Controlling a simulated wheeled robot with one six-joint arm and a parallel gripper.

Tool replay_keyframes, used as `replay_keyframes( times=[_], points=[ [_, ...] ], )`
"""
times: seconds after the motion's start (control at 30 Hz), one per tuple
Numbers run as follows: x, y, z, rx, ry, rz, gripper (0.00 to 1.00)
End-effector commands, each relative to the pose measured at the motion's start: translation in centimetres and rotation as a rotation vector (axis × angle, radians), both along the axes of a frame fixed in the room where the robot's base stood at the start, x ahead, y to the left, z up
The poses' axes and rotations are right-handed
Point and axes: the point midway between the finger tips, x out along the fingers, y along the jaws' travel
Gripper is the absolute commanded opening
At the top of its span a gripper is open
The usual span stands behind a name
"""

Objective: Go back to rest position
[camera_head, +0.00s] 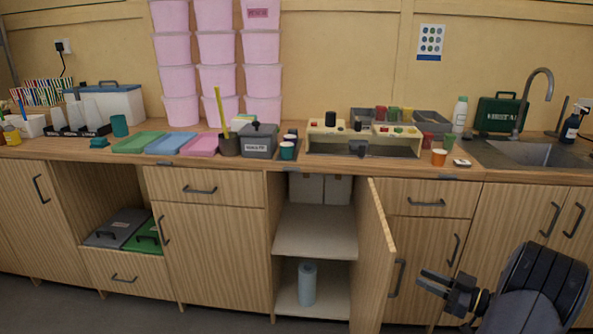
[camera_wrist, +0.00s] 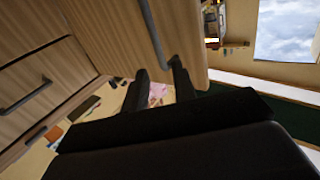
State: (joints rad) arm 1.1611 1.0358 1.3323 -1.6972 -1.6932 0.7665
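My gripper (camera_head: 434,283) is at the lower right of the head view, in front of the cabinets and below the worktop. Its two dark fingers are spread apart with nothing visible between them. In the wrist view the fingers (camera_wrist: 160,82) also stand apart, with a cabinet door and its bar handle (camera_wrist: 155,35) beyond them. In the head view an open cabinet door (camera_head: 371,260) stands just left of my gripper. I cannot tell whether the fingers touch it.
The open cupboard has a shelf (camera_head: 315,232) and a blue-grey roll (camera_head: 307,283) below it. The worktop (camera_head: 480,174) holds pink tubs (camera_head: 218,47), coloured trays (camera_head: 170,143), a beige rack (camera_head: 322,143) and a sink (camera_head: 535,153). Grey floor (camera_head: 120,318) shows at the lower left.

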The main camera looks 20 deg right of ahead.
Motion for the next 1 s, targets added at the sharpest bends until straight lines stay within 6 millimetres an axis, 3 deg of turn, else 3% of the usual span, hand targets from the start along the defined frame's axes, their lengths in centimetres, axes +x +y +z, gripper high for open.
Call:
replay_keyframes(
  times=[0.2, 0.43, 1.0],
  points=[
    [3.5, 2.4, 0.0, -0.001, -0.001, 0.004, 0.26],
    [5.9, 4.0, 0.0, -0.001, -0.001, 0.002, 0.26],
    [6.3, 4.3, 0.3, -0.006, -0.002, -0.003, 0.26]
  ],
)
